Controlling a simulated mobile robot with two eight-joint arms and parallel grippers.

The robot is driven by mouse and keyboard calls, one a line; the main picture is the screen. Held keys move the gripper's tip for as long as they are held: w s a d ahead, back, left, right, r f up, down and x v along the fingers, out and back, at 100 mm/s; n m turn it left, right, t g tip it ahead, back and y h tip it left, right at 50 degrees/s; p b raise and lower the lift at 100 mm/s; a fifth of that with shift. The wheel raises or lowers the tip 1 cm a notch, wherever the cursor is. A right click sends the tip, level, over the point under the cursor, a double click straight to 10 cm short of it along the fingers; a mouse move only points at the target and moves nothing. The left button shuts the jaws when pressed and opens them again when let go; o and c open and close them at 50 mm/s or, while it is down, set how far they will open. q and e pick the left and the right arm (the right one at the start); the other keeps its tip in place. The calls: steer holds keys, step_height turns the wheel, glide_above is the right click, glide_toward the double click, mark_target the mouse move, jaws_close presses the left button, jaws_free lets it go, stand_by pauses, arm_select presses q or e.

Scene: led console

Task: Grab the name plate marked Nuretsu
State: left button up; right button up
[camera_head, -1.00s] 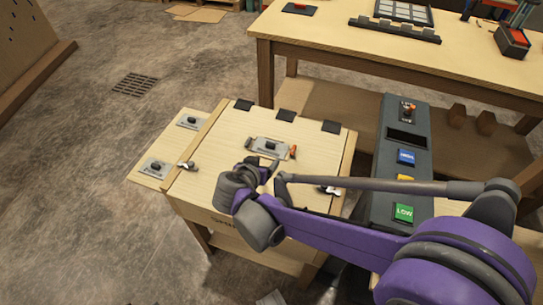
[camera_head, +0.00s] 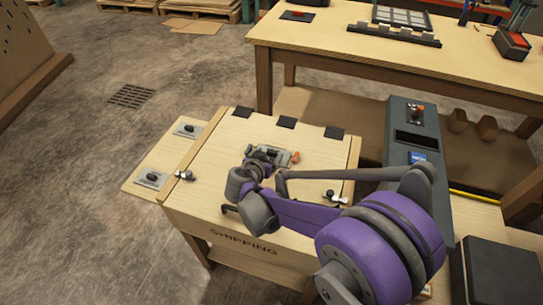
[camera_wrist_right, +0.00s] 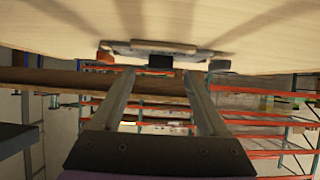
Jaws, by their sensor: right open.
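A grey plate with a dark knob and an orange end lies on the pale wooden lid (camera_head: 215,150) of the box marked SHIPPING. This plate (camera_head: 283,158) is partly covered by my right gripper (camera_head: 258,162) in the head view. In the right wrist view, the plate (camera_wrist_right: 132,46) appears ahead of the open fingers (camera_wrist_right: 161,80), its dark knob between the tips. Nothing is held; I cannot tell whether the fingers touch the knob. Two similar plates, one far (camera_head: 187,131) and one near (camera_head: 151,179), lie on the left side ledge. I cannot read any name. My left gripper is out of view.
A workbench (camera_head: 340,40) is behind. Bare concrete floor lies to the left.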

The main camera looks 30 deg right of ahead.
mark_target(272, 154)
steer(key=x, duration=0.2)
steer(key=shift+w+d+f, duration=0.2)
steer(key=shift+w+d, duration=0.05)
jaws_close()
steer(key=shift+r, duration=0.1)
